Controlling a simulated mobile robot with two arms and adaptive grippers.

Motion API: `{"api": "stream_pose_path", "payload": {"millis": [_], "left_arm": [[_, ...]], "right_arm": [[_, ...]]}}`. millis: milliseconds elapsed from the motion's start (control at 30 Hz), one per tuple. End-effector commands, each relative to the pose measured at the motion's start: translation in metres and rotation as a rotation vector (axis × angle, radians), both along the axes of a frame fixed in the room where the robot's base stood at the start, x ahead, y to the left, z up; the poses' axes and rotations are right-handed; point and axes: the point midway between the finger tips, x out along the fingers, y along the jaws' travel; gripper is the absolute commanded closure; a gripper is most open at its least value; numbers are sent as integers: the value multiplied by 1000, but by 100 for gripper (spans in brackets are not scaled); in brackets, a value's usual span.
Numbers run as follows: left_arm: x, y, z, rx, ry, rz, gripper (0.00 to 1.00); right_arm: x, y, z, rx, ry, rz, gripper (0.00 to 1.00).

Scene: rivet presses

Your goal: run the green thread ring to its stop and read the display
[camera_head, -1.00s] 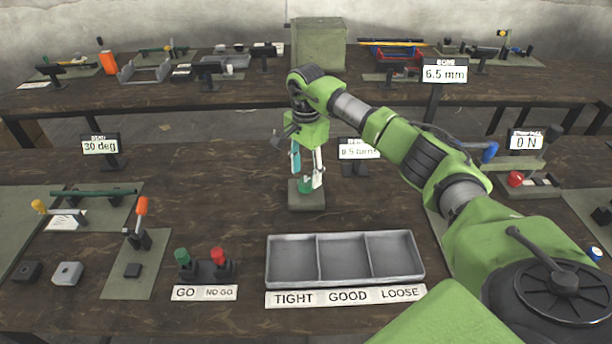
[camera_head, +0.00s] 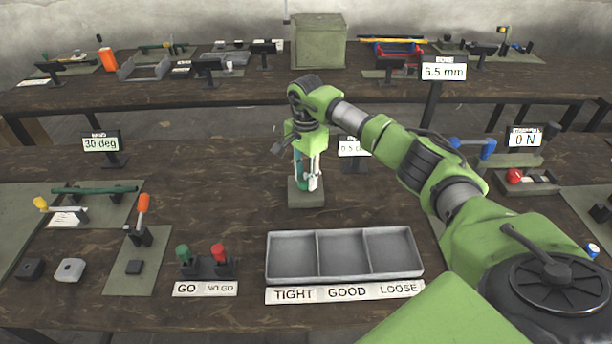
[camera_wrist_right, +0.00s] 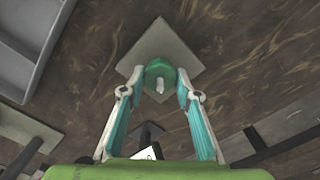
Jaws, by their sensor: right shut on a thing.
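The green thread ring (camera_wrist_right: 158,72) sits around a pale post on a square grey plate (camera_wrist_right: 178,45) in the right wrist view. In the head view the plate (camera_head: 306,197) stands on the near bench and the ring is mostly hidden by my fingers. My right gripper (camera_head: 307,184) points down, shut on the ring, with one finger on each side of it in the wrist view (camera_wrist_right: 160,84). A small display (camera_head: 352,149) stands behind the plate; my arm covers part of it, and only "0.5" and a partial word show. My left gripper is not in view.
A grey three-part tray (camera_head: 343,257) labelled TIGHT, GOOD, LOOSE lies in front of the plate. GO and NO GO levers (camera_head: 205,263) stand to its left. A "30 deg" display (camera_head: 101,142) is farther left, a "0 N" display (camera_head: 524,138) at right.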

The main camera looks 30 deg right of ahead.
Motion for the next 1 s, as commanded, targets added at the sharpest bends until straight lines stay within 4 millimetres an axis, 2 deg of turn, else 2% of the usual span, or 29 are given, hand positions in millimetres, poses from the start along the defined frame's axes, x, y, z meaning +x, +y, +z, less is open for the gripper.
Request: {"api": "stream_pose_path", "payload": {"millis": [367,1000], "left_arm": [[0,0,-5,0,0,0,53],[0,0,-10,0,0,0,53]], "right_arm": [[0,0,0,0,1,-175,92],[-1,1,1,1,0,-773,92]]}}
